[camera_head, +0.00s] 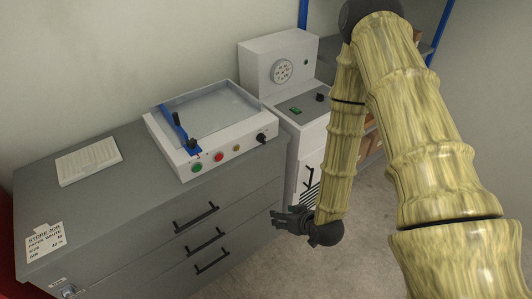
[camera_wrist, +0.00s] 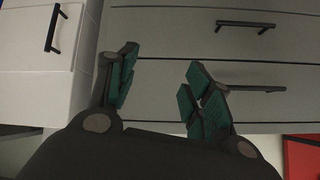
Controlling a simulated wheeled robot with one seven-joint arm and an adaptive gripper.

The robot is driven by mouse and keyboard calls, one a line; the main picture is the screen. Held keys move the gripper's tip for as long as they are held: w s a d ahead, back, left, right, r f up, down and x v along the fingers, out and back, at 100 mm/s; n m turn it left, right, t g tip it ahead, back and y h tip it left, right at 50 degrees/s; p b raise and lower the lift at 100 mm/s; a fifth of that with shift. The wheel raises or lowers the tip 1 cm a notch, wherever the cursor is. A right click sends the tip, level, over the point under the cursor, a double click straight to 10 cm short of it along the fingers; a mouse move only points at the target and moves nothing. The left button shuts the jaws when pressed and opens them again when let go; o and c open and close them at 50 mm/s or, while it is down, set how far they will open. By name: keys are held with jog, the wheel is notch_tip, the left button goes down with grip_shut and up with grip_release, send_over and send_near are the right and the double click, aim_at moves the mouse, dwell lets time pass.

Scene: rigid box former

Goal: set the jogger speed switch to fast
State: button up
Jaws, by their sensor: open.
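A white machine with a shallow clear-topped tray (camera_head: 215,112) and a blue bar stands on the grey drawer cabinet. It looks like the jogger, though no label is legible. Its front panel has a green button (camera_head: 197,168), a red button (camera_head: 219,157), a small yellow button (camera_head: 237,149) and a black knob (camera_head: 261,138). I cannot tell which control is the speed switch or how it is set. My gripper (camera_head: 281,216) is open and empty, low in front of the cabinet drawers, below and right of the panel. Its spread teal-padded fingers (camera_wrist: 161,82) show in the wrist view.
The grey cabinet (camera_head: 90,200) has black drawer handles facing my gripper. A white machine (camera_head: 285,65) with a round dial, green switch and black knob stands right of it. A paper pad (camera_head: 88,161) and a job card (camera_head: 45,241) lie left. Floor in front is clear.

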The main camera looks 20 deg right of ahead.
jog(key=w+d+r+t+y+b, duration=0.1)
jog(key=w+r+t+b, duration=0.3)
jog(key=w, duration=0.4)
jog(key=t+y+b, duration=0.1)
jog(key=t+b, duration=0.1)
jog(key=t, duration=0.2)
send_near(265, 142)
jog(key=p+x, duration=0.1)
jog(key=x, duration=0.9)
jog(key=shift+r, duration=0.15)
jog(key=shift+s, duration=0.1)
jog(key=c, duration=1.1)
